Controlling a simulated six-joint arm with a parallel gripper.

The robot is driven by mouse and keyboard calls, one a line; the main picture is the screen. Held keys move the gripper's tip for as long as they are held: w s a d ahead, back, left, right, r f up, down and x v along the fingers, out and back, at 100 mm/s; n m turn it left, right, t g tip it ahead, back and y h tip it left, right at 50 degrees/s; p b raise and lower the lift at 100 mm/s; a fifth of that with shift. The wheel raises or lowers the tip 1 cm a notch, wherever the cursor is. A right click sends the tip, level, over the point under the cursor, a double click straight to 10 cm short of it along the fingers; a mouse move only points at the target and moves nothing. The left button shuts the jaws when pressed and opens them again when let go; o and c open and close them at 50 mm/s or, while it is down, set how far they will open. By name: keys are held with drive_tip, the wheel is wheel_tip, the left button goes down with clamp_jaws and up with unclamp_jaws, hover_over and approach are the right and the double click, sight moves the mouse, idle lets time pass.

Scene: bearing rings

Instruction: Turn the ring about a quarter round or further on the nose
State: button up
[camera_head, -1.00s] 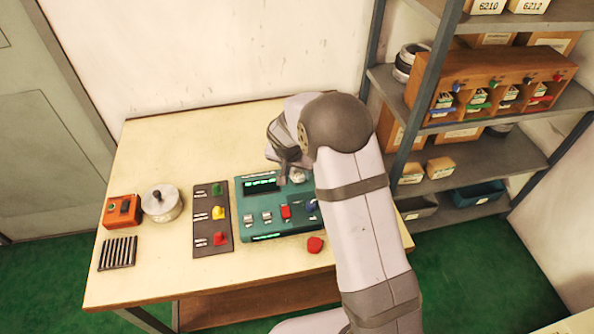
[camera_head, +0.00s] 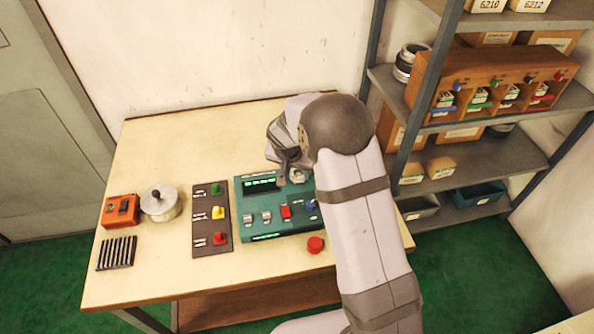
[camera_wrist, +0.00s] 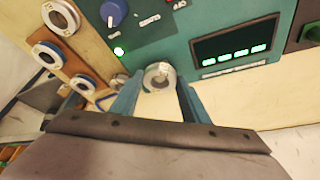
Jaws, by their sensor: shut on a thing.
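A small pale metal ring (camera_wrist: 159,77) sits at the edge of the teal instrument box (camera_wrist: 178,50) in the wrist view. My gripper (camera_wrist: 158,92) has one finger on each side of the ring and is shut on it. In the head view the ring (camera_head: 298,175) shows beside my wrist, at the upper right of the teal box (camera_head: 250,221). My gripper (camera_head: 287,176) is partly hidden there by my own arm. The nose under the ring is mostly hidden, and I cannot make out a mark on the ring.
A dark panel with coloured knobs (camera_head: 212,220), a lidded metal pot (camera_head: 161,203) and a red button (camera_head: 316,244) are on the table. Shelves (camera_head: 480,160) stand at the right.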

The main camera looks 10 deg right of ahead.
drive_tip(key=shift+f+b, duration=0.45)
drive_tip(key=shift+b, duration=0.35)
idle(2.1)
drive_tip(key=shift+n+y+p, duration=0.5)
drive_tip(key=shift+n+p, duration=0.8)
drive_tip(key=shift+n+t+y+p, duration=0.4)
drive_tip(key=shift+n+p, duration=0.9)
drive_tip(key=shift+p, duration=2.1)
drive_tip(key=shift+f+m+b, duration=0.2)
drive_tip(key=shift+m+b, duration=0.3)
drive_tip(key=shift+b, duration=1.7)
